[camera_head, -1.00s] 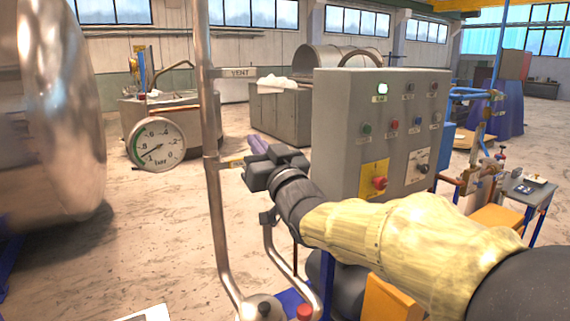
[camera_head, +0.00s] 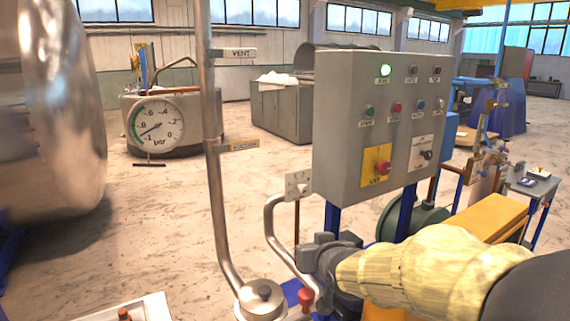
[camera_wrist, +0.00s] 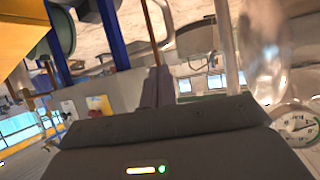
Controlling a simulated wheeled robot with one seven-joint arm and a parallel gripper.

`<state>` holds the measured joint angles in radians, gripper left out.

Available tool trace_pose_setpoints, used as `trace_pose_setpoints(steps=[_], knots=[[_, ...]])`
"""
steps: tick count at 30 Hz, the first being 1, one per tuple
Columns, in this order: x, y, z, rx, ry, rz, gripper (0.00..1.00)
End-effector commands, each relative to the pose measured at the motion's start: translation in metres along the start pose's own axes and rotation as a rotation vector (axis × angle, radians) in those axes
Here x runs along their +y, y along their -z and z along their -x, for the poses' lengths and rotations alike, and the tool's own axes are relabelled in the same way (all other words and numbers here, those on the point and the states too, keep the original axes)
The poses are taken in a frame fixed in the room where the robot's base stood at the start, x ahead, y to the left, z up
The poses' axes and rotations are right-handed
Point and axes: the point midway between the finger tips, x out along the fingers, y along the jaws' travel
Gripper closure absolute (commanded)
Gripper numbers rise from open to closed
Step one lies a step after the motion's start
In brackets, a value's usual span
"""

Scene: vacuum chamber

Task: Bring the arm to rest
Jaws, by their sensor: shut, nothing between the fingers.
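My gripper (camera_head: 322,252) is low in the head view, below the grey control box and just right of the bent metal pipe. My arm reaches it from the lower right in a yellow sleeve. Its fingers are hard to make out in the head view. In the wrist view the two purplish-grey fingers (camera_wrist: 159,86) stand side by side, shut and empty. Whether the gripper touches the pipe cannot be told.
The control box (camera_head: 340,165) on blue legs has a lit green lamp. A vertical pipe (camera_head: 213,180) with a VENT label stands left. A red knob (camera_head: 305,296) and a round metal lid (camera_head: 262,298) lie close below my gripper. Open floor (camera_head: 130,235) is left, beside a pressure gauge (camera_head: 157,124).

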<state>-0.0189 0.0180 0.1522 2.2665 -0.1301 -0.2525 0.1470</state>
Motion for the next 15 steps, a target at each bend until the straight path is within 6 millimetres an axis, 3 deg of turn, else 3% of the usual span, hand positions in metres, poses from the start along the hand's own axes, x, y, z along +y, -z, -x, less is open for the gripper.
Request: trace_pose_setpoints(steps=[1,6,9,15], knots=[[0.012,-0.035,-0.002,-0.082,-0.028,-0.008,1.0],[0.041,-0.131,0.013,-0.354,-0.099,-0.04,1.0],[0.049,-0.171,0.025,-0.475,-0.121,-0.056,1.0],[0.057,-0.227,0.049,-0.653,-0.143,-0.087,1.0]])
